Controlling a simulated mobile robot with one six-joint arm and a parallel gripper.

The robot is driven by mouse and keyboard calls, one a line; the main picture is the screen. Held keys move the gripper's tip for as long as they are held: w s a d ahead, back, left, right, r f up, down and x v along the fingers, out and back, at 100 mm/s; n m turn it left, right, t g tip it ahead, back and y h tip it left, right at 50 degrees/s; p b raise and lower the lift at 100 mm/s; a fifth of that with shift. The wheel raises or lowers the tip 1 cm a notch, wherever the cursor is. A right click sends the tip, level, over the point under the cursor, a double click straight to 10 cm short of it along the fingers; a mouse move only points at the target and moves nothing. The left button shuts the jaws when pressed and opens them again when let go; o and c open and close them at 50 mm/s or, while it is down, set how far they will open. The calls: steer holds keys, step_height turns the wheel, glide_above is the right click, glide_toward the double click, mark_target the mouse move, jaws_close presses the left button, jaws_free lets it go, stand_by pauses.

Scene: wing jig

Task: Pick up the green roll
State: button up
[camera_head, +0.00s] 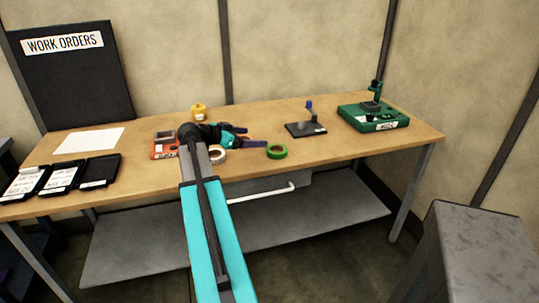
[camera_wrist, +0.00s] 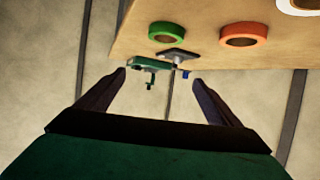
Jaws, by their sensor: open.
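The green roll (camera_head: 277,156) lies flat near the front edge of the wooden table, right of my gripper (camera_head: 256,137) in the head view. My gripper is open and empty, with its fingers pointing right, close to the roll but apart from it. In the wrist view, the green roll (camera_wrist: 167,41) is near the top, beyond the open fingertips of my gripper (camera_wrist: 159,77) and not between them. An orange roll (camera_wrist: 243,42) lies beside it; in the head view my gripper mostly hides this one.
A white roll (camera_head: 218,156) lies beside my arm. A dark plate with a blue-topped post (camera_head: 306,129) and a green device (camera_head: 372,118) stand to the right. An orange box (camera_head: 163,150), a yellow item (camera_head: 198,112) and black trays (camera_head: 63,175) are left.

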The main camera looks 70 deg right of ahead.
steer(key=shift+w+a+f+b, duration=0.1)
steer(key=shift+w+f+b, duration=0.15)
steer(key=shift+f+b, duration=1.15)
steer(key=shift+w+f+b, duration=0.2)
steer(key=shift+f+b, duration=1.05)
steer(key=shift+f, duration=0.2)
steer(key=shift+w, duration=0.1)
steer(key=p, duration=0.1)
glide_toward(282, 149)
steer(key=shift+w+f, duration=0.3)
steer(key=shift+s+d+f+p, duration=0.1)
steer(key=shift+s+d+p, duration=0.3)
steer(key=shift+d, duration=0.15)
steer(key=shift+p+x, duration=0.4)
steer(key=shift+x, duration=1.5)
